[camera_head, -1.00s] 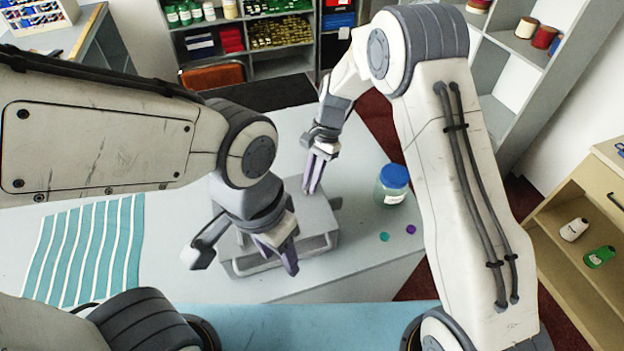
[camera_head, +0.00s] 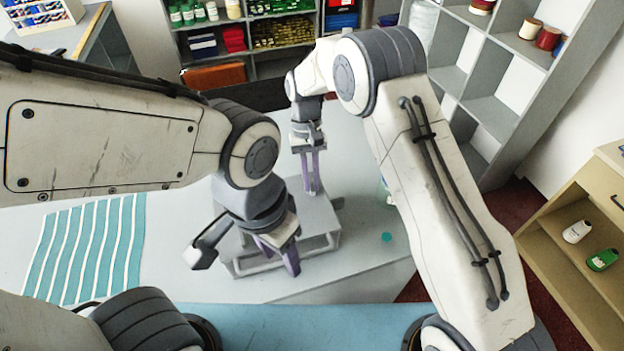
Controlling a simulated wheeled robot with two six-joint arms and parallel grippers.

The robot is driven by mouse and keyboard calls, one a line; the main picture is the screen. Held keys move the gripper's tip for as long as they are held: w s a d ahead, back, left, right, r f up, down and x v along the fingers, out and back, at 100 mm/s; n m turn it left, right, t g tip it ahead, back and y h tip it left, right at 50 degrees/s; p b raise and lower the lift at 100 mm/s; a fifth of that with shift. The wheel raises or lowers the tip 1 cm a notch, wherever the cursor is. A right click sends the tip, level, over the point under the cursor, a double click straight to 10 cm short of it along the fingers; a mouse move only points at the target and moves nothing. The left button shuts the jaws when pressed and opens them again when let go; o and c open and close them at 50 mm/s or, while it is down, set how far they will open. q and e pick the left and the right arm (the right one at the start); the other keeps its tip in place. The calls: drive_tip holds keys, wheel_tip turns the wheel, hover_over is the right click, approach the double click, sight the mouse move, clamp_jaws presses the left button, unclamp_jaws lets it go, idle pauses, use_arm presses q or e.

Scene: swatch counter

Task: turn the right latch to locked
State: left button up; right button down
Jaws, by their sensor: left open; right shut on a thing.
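A grey box-like case (camera_head: 325,215) with a bar along its front stands on the pale counter, partly hidden by my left gripper. A small dark grey piece sticks out at its right side. My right gripper (camera_head: 313,188) points down at the far part of the case's top, its purple fingers close together. It is shut on what appears to be the right latch, which its fingers mostly hide; I cannot read the latch's position. My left gripper (camera_head: 277,255) is open over the front left of the case; its fingers hide part of the front.
A striped teal cloth (camera_head: 88,250) lies to the left on the counter (camera_head: 175,255). A teal button (camera_head: 387,237) lies right of the case. My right arm covers most of a jar (camera_head: 387,190). Shelves stand behind and to the right.

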drive_tip(key=shift+n, duration=0.5)
drive_tip(key=shift+h, duration=0.3)
drive_tip(key=c, duration=0.9)
unclamp_jaws()
drive_tip(key=shift+w+a+r, duration=0.1)
drive_tip(key=shift+w+r, duration=0.05)
drive_tip(key=shift+r, duration=0.05)
drive_tip(key=shift+b+v, duration=1.6)
drive_tip(key=shift+v, duration=3.4)
